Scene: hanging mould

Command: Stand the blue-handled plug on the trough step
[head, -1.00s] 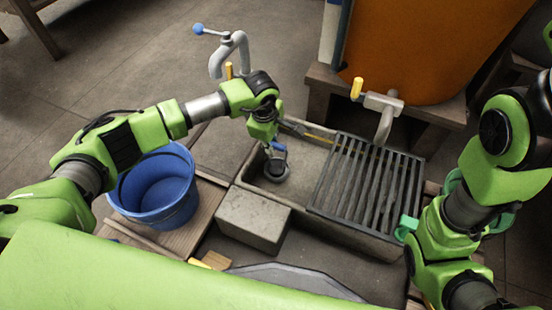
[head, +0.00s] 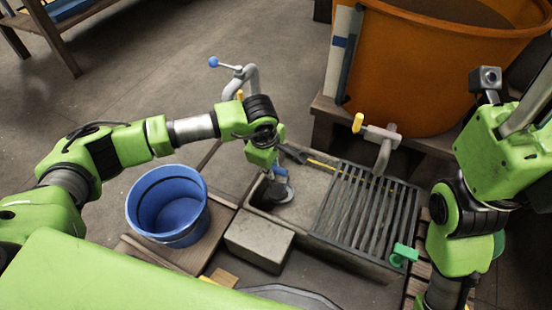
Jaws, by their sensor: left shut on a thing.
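The blue-handled plug (head: 281,192) has a round grey disc and a small blue handle. It is inside the left end of the grey stone trough (head: 317,183). My left gripper (head: 279,167) is above the plug, shut on its blue handle. Whether the disc touches the trough floor is hard to tell. A pale grey block (head: 259,241), which looks like the trough step, sits against the trough's near left side, its top bare. My right arm is raised at the right edge; its gripper's fingers are not clear.
A dark slatted grate (head: 368,212) covers the trough's right part, with a green clip-like thing (head: 403,255) at its near right corner. A blue bucket (head: 168,206) stands left of the block. Taps (head: 250,80) (head: 382,147) and an orange tub (head: 435,75) are behind.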

